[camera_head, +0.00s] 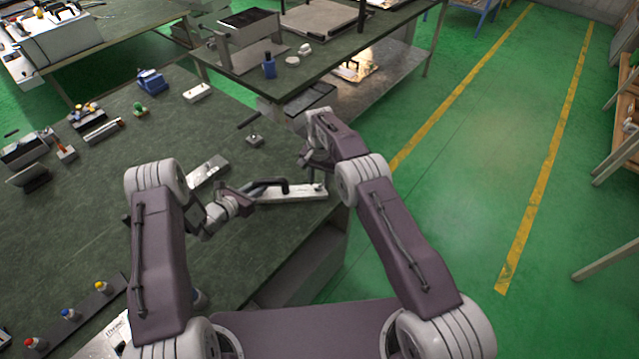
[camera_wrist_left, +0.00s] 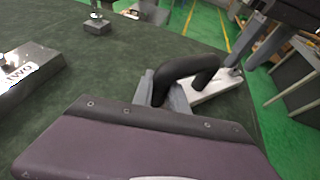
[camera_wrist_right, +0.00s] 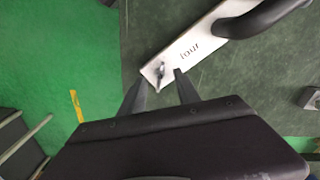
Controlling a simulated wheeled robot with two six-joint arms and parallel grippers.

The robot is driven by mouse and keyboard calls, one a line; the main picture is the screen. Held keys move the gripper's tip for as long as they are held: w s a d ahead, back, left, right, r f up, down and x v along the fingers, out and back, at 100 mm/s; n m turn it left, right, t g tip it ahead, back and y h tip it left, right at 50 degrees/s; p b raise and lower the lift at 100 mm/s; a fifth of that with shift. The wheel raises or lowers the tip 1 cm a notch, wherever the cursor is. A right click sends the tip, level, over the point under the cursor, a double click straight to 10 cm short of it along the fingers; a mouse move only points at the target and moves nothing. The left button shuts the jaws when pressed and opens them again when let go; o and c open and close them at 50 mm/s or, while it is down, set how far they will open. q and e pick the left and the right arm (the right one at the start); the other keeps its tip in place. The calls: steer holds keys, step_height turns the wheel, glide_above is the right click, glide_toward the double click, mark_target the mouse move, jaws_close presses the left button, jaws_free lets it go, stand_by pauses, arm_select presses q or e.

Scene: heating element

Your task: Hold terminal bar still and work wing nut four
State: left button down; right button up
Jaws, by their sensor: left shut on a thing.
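The terminal bar (camera_head: 300,194) marked "four" is a pale flat bar with a black curved handle (camera_head: 272,183), lying near the table's right edge. My left gripper (camera_head: 250,188) is shut on the handle; the left wrist view shows the handle (camera_wrist_left: 190,66) between its fingers. The wing nut (camera_wrist_right: 160,71), small and dark grey, stands at the bar's outer end, past the printed word. My right gripper (camera_wrist_right: 161,76) is open, its fingers apart on either side of the nut in its wrist view. Whether they touch it, I cannot tell. In the head view, my right gripper (camera_head: 309,162) is near that end.
Another bar (camera_wrist_left: 25,75) marked "two" lies to the left on the dark green table (camera_head: 235,255). A small metal block (camera_head: 254,140) stands behind bar four. A second bench (camera_head: 300,75) with boxes is at the back. Green floor lies beyond the table's right edge.

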steer(key=shift+f, duration=0.85)
jaws_close()
steer(key=m, duration=0.4)
steer(key=shift+m, duration=2.1)
